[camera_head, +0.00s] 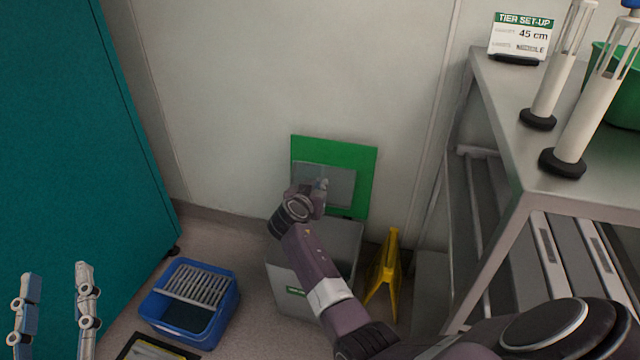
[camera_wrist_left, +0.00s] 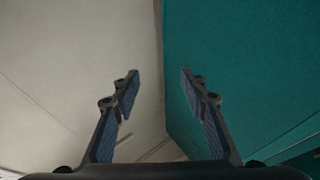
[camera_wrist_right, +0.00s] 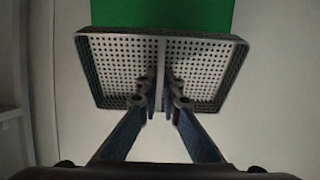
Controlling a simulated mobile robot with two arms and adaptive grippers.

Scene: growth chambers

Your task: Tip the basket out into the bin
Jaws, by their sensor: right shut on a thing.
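The basket (camera_wrist_right: 205,65) is grey with a perforated floor, a dark rim and a bar across its middle. In the right wrist view my right gripper (camera_wrist_right: 160,95) is shut on that bar, and nothing shows lying in the basket. In the head view the basket (camera_head: 338,184) is above the bin, in front of its raised green lid (camera_head: 365,165), with my right gripper (camera_head: 321,186) at its near side. The bin (camera_head: 352,240) is a grey box with a green label; my right arm hides part of it, and its inside is unclear. My left gripper (camera_head: 53,275) is open and empty, also in the left wrist view (camera_wrist_left: 157,80).
A blue mop bucket (camera_head: 215,325) stands left of the bin, near a teal cabinet (camera_head: 60,150). A yellow floor sign (camera_head: 386,268) is close on the bin's right. A metal shelf (camera_head: 500,110) with white tubes and a green tub (camera_head: 622,95) fills the right side.

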